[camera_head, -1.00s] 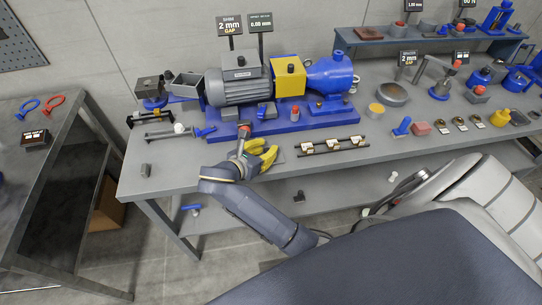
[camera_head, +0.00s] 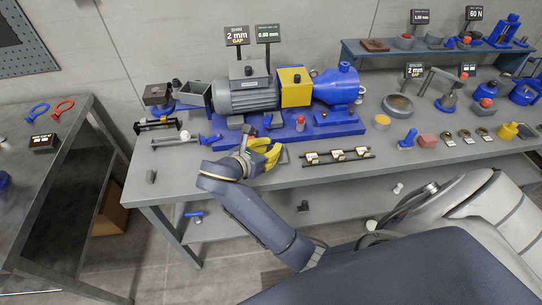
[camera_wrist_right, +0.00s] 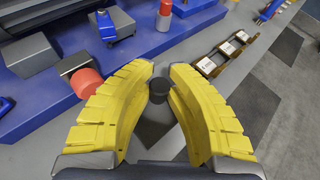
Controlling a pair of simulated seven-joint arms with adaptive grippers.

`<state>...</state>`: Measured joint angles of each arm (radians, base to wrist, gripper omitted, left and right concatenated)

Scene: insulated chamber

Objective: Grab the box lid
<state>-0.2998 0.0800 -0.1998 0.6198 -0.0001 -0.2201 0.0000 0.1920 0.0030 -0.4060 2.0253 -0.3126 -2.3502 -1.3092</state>
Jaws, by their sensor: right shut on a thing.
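My right gripper (camera_head: 264,156) is low over the front edge of the bench, in front of the blue motor base. In the right wrist view its yellow fingers (camera_wrist_right: 158,88) close around a dark round knob (camera_wrist_right: 159,91). A grey piece (camera_wrist_right: 154,130) shows below the knob. This looks like the box lid, but the fingers and wrist hide much of it. My left gripper is not in view.
The blue base (camera_head: 335,127) carries the motor, a yellow block (camera_head: 295,88) and a blue pump (camera_head: 337,86). A red-topped peg (camera_head: 301,123) stands near its front edge. A dark rack (camera_head: 338,156) lies to the right of my gripper. The front left bench top is mostly clear.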

